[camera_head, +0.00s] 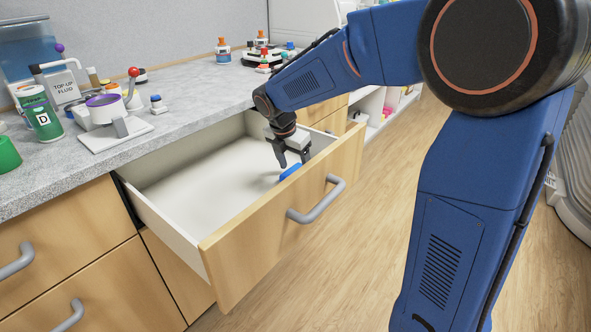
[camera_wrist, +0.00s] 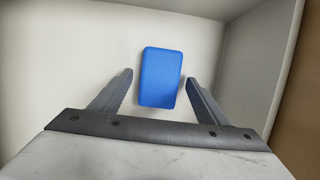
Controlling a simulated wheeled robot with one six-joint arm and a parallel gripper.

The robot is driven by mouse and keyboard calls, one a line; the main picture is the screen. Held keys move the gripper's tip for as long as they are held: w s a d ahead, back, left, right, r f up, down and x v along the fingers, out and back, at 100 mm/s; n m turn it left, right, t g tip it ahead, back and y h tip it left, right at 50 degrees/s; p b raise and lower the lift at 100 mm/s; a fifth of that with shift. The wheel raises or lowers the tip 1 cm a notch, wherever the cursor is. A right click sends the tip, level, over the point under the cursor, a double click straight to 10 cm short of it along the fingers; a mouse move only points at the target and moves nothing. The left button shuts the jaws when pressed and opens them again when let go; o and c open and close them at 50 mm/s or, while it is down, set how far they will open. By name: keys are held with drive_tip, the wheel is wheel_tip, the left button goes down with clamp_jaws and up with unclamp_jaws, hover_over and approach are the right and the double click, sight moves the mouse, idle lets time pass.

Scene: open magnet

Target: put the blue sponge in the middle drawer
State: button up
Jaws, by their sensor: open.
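The blue sponge (camera_head: 290,171) is inside the pulled-out drawer (camera_head: 190,182), near its front right corner. In the wrist view the sponge (camera_wrist: 161,78) shows whole, a flat blue block against the pale drawer floor. My gripper (camera_head: 293,163) reaches down into the drawer just above the sponge. Its fingers (camera_wrist: 158,84) are open, one on either side of the sponge with gaps showing. I cannot tell whether the sponge rests flat on the floor. The drawer is otherwise empty where it shows.
The drawer's wooden front (camera_head: 285,215) has a grey handle (camera_head: 318,201). The grey countertop (camera_head: 190,112) above holds a white device (camera_head: 115,122), a green bottle (camera_head: 40,114) and several small bottles. Closed drawers (camera_head: 65,260) lie at left. The wooden floor (camera_head: 340,285) in front is clear.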

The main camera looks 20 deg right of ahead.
drive_tip(key=v, duration=1.1)
